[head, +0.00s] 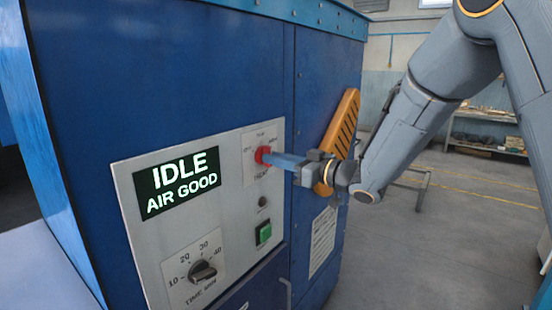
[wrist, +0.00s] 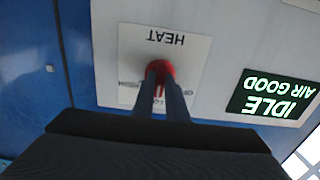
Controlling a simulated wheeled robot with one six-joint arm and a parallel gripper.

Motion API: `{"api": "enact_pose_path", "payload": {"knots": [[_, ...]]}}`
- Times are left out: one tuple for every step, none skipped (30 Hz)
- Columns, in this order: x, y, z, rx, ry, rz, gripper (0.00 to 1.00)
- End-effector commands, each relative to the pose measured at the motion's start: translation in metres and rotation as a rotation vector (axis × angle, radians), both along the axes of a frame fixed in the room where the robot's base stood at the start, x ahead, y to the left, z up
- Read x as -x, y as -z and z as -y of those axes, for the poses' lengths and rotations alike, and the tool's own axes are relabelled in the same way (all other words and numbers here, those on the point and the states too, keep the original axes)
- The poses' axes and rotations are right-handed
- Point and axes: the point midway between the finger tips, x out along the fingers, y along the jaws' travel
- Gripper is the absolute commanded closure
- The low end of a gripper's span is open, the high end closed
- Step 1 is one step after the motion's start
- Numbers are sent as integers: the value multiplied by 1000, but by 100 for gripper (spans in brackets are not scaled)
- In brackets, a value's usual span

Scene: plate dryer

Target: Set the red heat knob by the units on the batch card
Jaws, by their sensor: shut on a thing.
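The red heat knob (head: 263,155) sits on a white plate at the upper right of the dryer's control panel. My gripper (head: 272,158) reaches it from the right, with its jaws shut on the knob. In the wrist view the red knob (wrist: 160,72) shows between the fingers (wrist: 163,90), under the upside-down word HEAT. The fingers and knob cover part of the plate's markings, and the knob's pointer cannot be made out. A white printed sheet (head: 322,240) is on the dryer's side; its text is too small to read. I cannot tell whether it is the batch card.
The display (head: 177,183) reads IDLE, AIR GOOD. Below are a black time knob (head: 203,271) marked 10 to 40 and a green button (head: 264,233). Open floor lies at the right.

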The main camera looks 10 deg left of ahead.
Motion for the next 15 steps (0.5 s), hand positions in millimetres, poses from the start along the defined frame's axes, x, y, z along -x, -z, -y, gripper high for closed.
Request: {"api": "enact_pose_path", "payload": {"knots": [[0,1,0,0,0,-2,100],[0,1,0,0,0,-3,100],[0,1,0,0,0,-3,100],[0,1,0,0,0,-3,100],[0,1,0,0,0,-3,100],[0,1,0,0,0,-3,100],[0,1,0,-1,0,-3,100],[0,1,0,0,0,-3,100],[0,1,0,0,0,-2,100],[0,1,0,0,0,-2,100],[0,1,0,0,0,-2,86],[0,1,0,0,0,-2,79],[0,1,0,0,0,-2,74],[0,1,0,-1,0,-2,69],[0,0,0,-1,0,-2,69]]}}
